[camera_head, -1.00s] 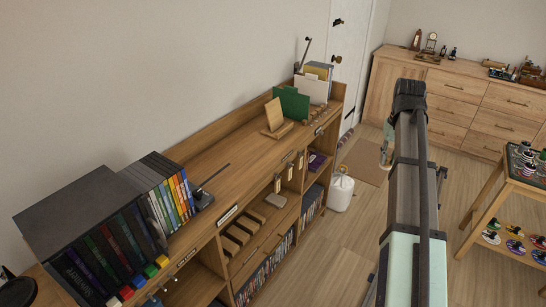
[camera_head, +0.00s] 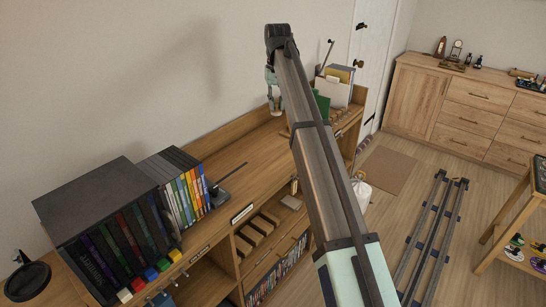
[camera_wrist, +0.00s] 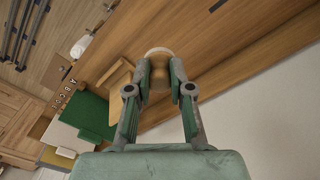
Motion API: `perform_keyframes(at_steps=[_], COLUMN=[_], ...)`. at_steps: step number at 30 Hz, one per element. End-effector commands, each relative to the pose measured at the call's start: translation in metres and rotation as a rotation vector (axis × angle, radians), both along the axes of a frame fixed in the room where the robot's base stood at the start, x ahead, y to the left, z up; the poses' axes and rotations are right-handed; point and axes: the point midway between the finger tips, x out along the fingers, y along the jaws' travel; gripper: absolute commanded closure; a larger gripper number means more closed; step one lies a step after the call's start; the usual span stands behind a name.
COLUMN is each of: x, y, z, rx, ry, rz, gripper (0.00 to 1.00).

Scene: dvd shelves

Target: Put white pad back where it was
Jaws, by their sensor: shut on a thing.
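My gripper (camera_wrist: 159,72) is shut on a small round thing (camera_wrist: 158,51) with a pale rim and a tan middle, in the wrist view. This may be the white pad, but the fingers cover part of it and I cannot be sure. In the head view my gripper (camera_head: 274,104) hangs down over the back of the long wooden shelf top (camera_head: 238,158), near the wall. What it holds is too small to make out there.
A black case (camera_head: 100,205) and upright DVDs (camera_head: 187,190) stand on the left. Green boards (camera_wrist: 92,112), a wooden stand (camera_wrist: 117,78) and a white card (camera_wrist: 68,135) are beside my gripper. The shelf top's middle is mostly clear.

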Motion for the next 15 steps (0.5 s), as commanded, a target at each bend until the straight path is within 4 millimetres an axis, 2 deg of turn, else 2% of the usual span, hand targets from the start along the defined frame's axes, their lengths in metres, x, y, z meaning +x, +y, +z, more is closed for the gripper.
perform_keyframes(at_steps=[1, 3, 7, 11, 15], x=[0.012, 0.019, 0.021, 0.018, 0.017], y=[0.011, 0.016, 0.015, 0.014, 0.013], z=[0.007, 0.012, 0.010, -0.009, -0.041], rx=[-0.001, -0.002, -0.005, -0.005, -0.006], ry=[0.003, 0.009, 0.018, 0.020, 0.021], rz=[-0.005, -0.026, -0.067, -0.080, -0.080], gripper=[1.00, 1.00, 1.00, 1.00, 1.00])
